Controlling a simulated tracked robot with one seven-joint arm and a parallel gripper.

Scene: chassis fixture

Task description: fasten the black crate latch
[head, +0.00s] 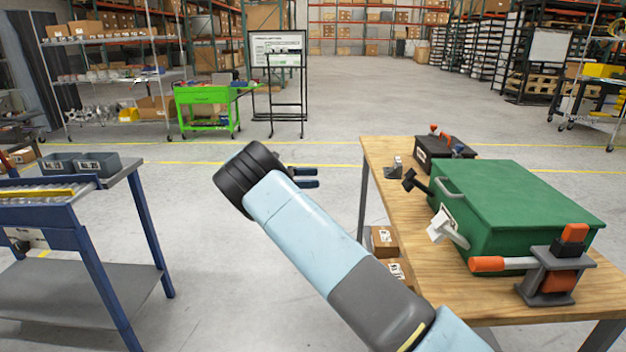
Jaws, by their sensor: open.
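A small black crate (428,157) stands at the back of the wooden table on the right. A latch with orange-tipped parts (447,139) sits on top of it or at its edge; it is too small to tell whether it is shut. My gripper (312,178) is open and empty, left of the table and apart from the crate. Its dark fingers point right, and my arm's wrist hides its base.
A large green crate (525,200) fills much of the wooden table (385,146). A black-ended lever (416,184) juts from its left side, and an orange-handled grey clamp (548,272) stands at its front. A small grey bracket (394,168) sits near the black crate. A blue-framed bench (75,220) stands left; floor between is clear.

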